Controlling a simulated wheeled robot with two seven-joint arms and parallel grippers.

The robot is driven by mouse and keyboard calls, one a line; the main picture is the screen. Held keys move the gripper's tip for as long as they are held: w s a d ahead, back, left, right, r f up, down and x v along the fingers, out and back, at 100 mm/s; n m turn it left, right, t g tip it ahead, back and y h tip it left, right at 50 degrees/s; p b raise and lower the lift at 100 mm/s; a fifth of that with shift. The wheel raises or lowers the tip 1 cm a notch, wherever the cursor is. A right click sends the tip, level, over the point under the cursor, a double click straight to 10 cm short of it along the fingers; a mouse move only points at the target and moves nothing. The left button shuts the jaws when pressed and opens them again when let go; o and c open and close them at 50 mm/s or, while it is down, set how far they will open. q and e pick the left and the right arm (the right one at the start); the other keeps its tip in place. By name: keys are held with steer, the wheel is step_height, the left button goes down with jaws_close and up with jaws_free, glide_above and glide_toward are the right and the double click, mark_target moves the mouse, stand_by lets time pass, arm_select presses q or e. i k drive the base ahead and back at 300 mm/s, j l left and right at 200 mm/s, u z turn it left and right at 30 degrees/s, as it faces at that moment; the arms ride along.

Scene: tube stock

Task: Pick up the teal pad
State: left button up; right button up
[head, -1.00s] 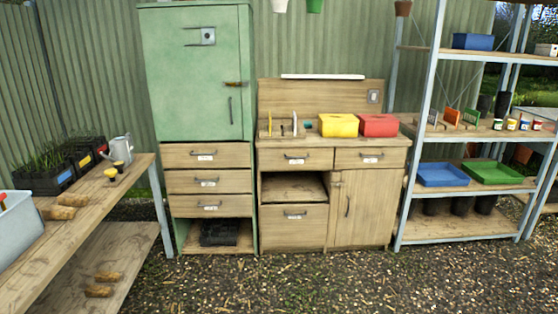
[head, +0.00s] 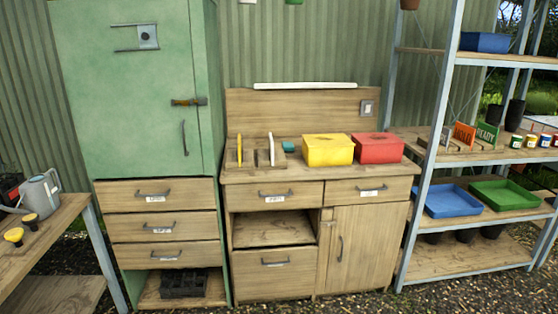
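A small teal pad (head: 288,146) lies on the top of the wooden workbench (head: 240,175). Neither of my grippers shows in the head view.
A red box (head: 377,148) stands right of the yellow one. A tall green cabinet (head: 130,90) is on the left, with a side bench (head: 45,240) beyond it. Metal shelving (head: 423,170) with blue and green trays stands right. Gravel floor lies in front.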

mark_target(287, 146)
steer(key=i+l+u, duration=0.15)
steer(key=i+l, duration=0.8)
steer(key=l, duration=0.1)
